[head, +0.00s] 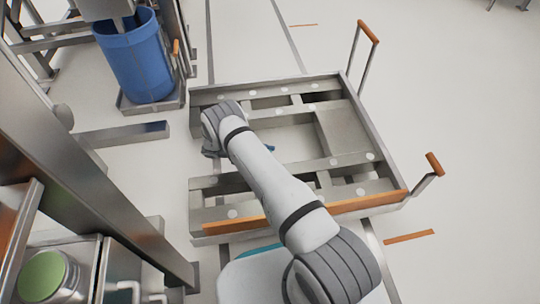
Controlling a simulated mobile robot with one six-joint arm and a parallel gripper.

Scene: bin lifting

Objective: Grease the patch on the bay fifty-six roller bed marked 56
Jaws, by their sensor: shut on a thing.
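My arm reaches from the lower right up to the left side of a low steel frame (385,158), and its wrist is bent down there. My gripper is hidden behind the wrist and forearm. A small blue piece (270,148) shows just right of the forearm; I cannot tell what it belongs to. No number 56 is readable, and I cannot make out a greased patch or pick out the marked roller bed. A jar with a green top (42,276) sits in a steel holder at the lower left.
A blue bin (135,55) stands on a steel base at the upper left.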

